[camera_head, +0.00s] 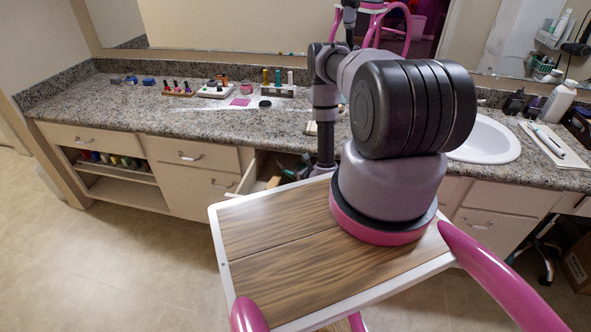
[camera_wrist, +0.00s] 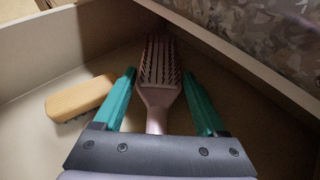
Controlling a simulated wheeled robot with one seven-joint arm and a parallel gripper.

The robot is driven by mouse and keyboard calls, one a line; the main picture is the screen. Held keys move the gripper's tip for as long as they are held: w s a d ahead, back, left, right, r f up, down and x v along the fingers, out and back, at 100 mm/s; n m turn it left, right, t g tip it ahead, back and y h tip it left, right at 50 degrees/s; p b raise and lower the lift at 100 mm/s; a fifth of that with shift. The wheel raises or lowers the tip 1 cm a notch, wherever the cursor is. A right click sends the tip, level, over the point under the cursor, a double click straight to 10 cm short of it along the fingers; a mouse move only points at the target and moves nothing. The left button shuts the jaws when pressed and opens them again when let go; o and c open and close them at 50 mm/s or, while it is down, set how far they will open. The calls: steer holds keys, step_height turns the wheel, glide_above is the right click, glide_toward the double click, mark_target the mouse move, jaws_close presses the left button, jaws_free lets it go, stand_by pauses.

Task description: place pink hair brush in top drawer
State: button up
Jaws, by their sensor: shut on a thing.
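The pink hair brush (camera_wrist: 157,100) is between the two teal fingers of my gripper (camera_wrist: 159,74) in the wrist view. Its bristled head points away from me, and the handle runs back under the gripper body, where its end is hidden. My gripper is shut on the brush. It is inside the open drawer (camera_wrist: 45,30), close to the corner by the speckled counter edge. In the head view the open drawer (camera_head: 250,172) is under the counter, with my gripper (camera_head: 296,168) in it, partly hidden by my arm. I cannot tell whether the brush touches the drawer floor.
A wooden-backed brush (camera_wrist: 80,98) lies on the drawer floor, left of my gripper. The granite counter (camera_head: 150,95) overhangs the drawer and holds bottles and small cosmetics. A sink (camera_head: 490,140) is at right. Bare drawer floor shows around the wooden brush.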

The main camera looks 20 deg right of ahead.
mark_target(298, 169)
steer(key=w+d+f, duration=0.2)
steer(key=shift+w+f, duration=0.15)
steer(key=shift+w, duration=0.2)
steer(key=shift+w+f, duration=0.1)
steer(key=shift+f, duration=0.05)
steer(key=shift+f, duration=0.1)
steer(key=o, duration=1.3)
steer(key=shift+o, duration=0.2)
steer(key=v, duration=1.2)
steer(key=shift+r, duration=0.25)
